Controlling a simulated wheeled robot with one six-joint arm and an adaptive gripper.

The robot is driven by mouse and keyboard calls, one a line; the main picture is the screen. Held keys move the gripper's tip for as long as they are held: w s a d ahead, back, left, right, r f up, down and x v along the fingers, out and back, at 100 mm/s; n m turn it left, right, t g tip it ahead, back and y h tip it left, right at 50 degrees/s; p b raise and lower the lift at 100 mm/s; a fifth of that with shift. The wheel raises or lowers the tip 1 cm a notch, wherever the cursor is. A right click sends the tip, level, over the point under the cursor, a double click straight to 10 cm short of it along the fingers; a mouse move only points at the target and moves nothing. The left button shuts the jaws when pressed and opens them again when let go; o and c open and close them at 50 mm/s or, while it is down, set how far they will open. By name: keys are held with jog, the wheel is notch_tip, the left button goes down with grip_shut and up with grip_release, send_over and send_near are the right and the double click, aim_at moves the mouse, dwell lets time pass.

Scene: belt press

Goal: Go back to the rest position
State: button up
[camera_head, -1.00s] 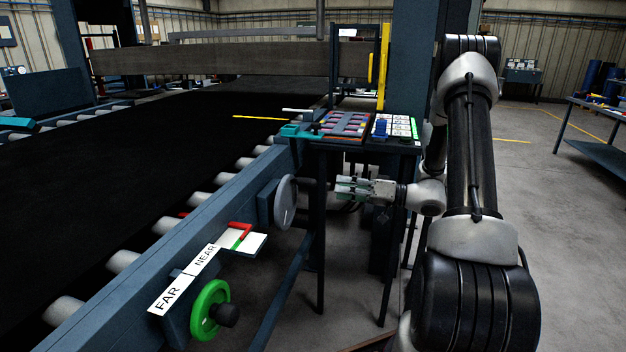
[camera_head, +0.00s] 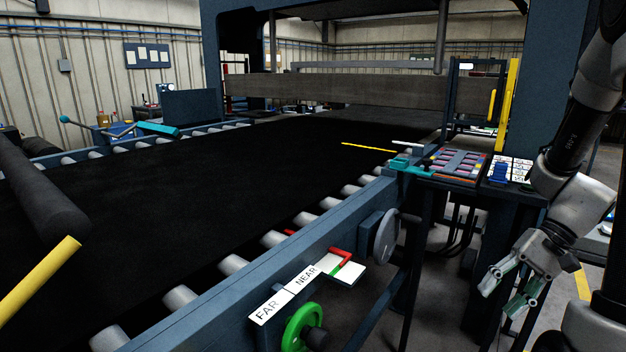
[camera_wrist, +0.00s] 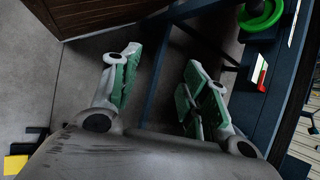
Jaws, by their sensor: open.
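My gripper (camera_head: 507,290) hangs at the lower right in the head view, fingers pointing down and to the left. It is open and empty, to the right of the press frame and below the control panel. In the wrist view the two green-padded fingers (camera_wrist: 158,88) stand wide apart with only floor and a dark blue frame leg beyond them. My arm comes down from the upper right edge of the head view.
The green handwheel (camera_head: 300,328) and grey disc wheel (camera_head: 386,236) stick out from the belt's side rail. The panel table with buttons (camera_head: 455,163) stands left of my arm. A yellow-ended roller (camera_head: 40,278) lies at left. Grey floor (camera_wrist: 60,100) shows below.

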jog(key=s+r+n+t+h, duration=0.3)
jog(key=r, duration=0.5)
jog(key=s+a+r+n+t+h, duration=0.1)
jog(key=s+r+n+t+h, duration=0.1)
jog(key=r, duration=0.6)
jog(key=s+t+h, duration=0.1)
jog(key=s+h, duration=0.1)
jog(key=shift+r+n+h, duration=0.3)
jog(key=shift+r+n, duration=0.05)
jog(key=shift+n, duration=0.05)
dwell(1.3)
